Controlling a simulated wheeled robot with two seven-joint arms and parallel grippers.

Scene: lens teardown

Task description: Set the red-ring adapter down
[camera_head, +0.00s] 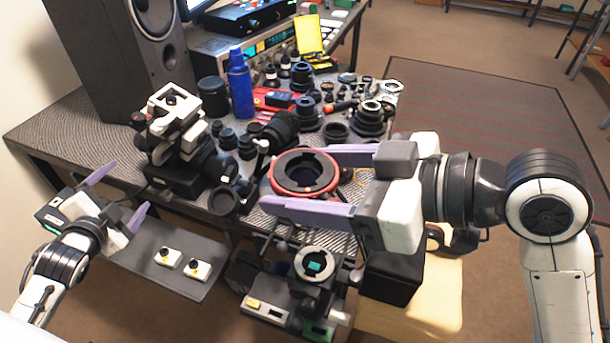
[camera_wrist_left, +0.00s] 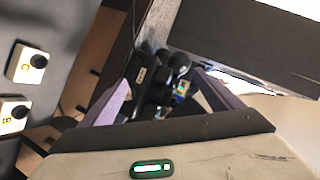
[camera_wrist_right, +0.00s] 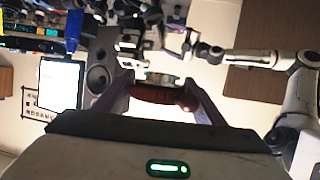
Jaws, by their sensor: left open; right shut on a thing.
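The red-ring adapter (camera_head: 290,191) is a black ring with a red rim. My right gripper (camera_head: 330,180) is shut on it, with the purple fingers on either side of the rim. In the head view the adapter appears over the front edge of the table, and I cannot tell its height. It also shows between the fingertips in the right wrist view (camera_wrist_right: 160,95), edge on. My left gripper (camera_head: 118,195) is open and empty at the lower left, in front of the table. Its two spread fingers also show in the left wrist view (camera_wrist_left: 165,98).
The patterned table (camera_head: 75,128) is crowded with lenses and dark rings. A blue bottle (camera_head: 240,85) stands behind them. A black-and-white device (camera_head: 172,125) stands at the table's left. A grey shelf (camera_head: 150,245) below holds two small white button boxes. A black lens cap (camera_head: 223,201) lies near the front edge.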

